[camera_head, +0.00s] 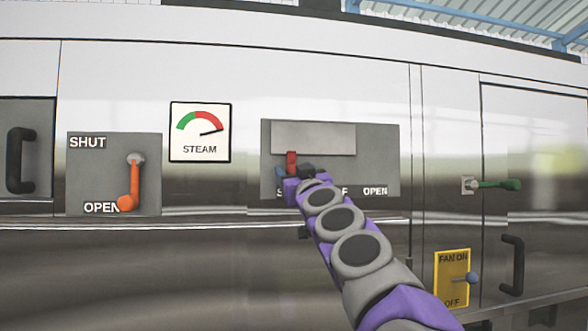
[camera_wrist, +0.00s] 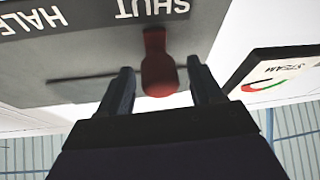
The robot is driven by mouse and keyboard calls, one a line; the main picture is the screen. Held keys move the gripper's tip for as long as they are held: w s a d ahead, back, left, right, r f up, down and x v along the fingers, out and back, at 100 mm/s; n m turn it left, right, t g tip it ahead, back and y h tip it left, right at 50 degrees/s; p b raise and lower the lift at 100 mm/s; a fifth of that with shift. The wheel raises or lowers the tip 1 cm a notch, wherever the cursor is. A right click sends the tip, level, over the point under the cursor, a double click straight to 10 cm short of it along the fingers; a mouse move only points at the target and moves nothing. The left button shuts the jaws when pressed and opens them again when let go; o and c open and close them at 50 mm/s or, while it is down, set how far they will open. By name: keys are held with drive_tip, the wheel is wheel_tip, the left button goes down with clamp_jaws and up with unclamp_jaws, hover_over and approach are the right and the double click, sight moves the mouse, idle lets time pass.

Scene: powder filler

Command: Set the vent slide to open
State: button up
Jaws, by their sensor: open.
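The vent slide's red handle (camera_head: 291,159) stands on a grey panel (camera_head: 382,150) marked OPEN at its right end. In the wrist view, which is upside down, the red handle (camera_wrist: 158,70) lines up with the SHUT label (camera_wrist: 152,9); the HALF label (camera_wrist: 33,20) and a dark slot lie to one side. My gripper (camera_wrist: 162,80) is open, with one finger on each side of the handle. A small gap seems to show on both sides; I cannot tell whether either finger touches. In the head view my gripper (camera_head: 293,178) hides part of the labels and the handle's lower part.
Left of the panel are a STEAM gauge (camera_head: 200,132), its needle in the red, and an orange lever (camera_head: 131,188) pointing down at OPEN. Right are a green handle (camera_head: 500,184), a yellow FAN switch plate (camera_head: 452,278) and a black door handle (camera_head: 513,264).

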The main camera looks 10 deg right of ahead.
drive_tip(key=shift+d, duration=0.1)
clamp_jaws()
idle(0.7)
